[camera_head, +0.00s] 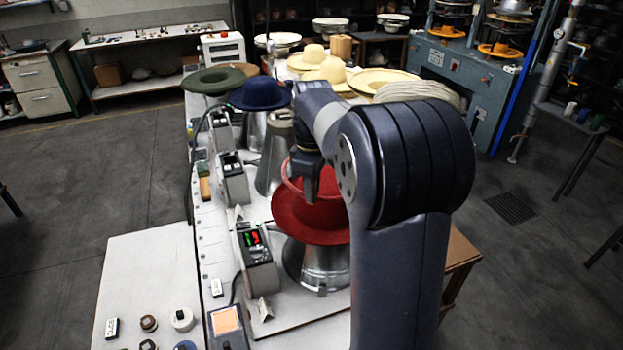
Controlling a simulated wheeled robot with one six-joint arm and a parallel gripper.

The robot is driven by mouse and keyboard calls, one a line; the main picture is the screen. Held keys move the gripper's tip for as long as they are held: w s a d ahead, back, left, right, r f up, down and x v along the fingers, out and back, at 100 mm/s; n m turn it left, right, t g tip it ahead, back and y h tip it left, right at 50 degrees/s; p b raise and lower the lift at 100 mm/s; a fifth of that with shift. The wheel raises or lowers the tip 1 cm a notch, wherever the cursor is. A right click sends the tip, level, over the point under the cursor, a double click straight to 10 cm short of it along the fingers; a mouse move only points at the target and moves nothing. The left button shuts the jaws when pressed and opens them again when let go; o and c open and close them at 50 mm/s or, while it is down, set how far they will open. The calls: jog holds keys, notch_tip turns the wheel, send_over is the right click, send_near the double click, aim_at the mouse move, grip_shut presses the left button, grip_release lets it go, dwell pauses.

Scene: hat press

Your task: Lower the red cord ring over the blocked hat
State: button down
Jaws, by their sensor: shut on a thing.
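The red hat (296,222) sits on a metal block stand (318,268) in the middle of the bench, brim flared out and level. A lighter red band, which looks like the cord ring (291,188), shows at the left of the crown, near its top. My gripper (306,194) points down at the crown and is shut on the cord ring. My arm hides the right part of the hat and ring. I cannot tell whether the ring touches the crown or is held just above it.
A controller box with a lit display (256,256) stands left of the hat. Behind are a blue hat (260,93), a green hat (214,80) and straw hats (325,70). A side table (140,268) with small items is front left. Open floor lies left.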

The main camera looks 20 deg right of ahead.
notch_tip(320, 180, down, 7)
jog(key=b, duration=0.5)
jog(key=shift+f+b, duration=0.2)
jog(key=shift+b, duration=0.1)
jog(key=shift+f+b, duration=0.9)
jog(key=shift+f, duration=0.85)
jog(key=shift+f, duration=0.35)
jog(key=c, duration=1.2)
grip_release()
jog(key=shift+r, duration=0.1)
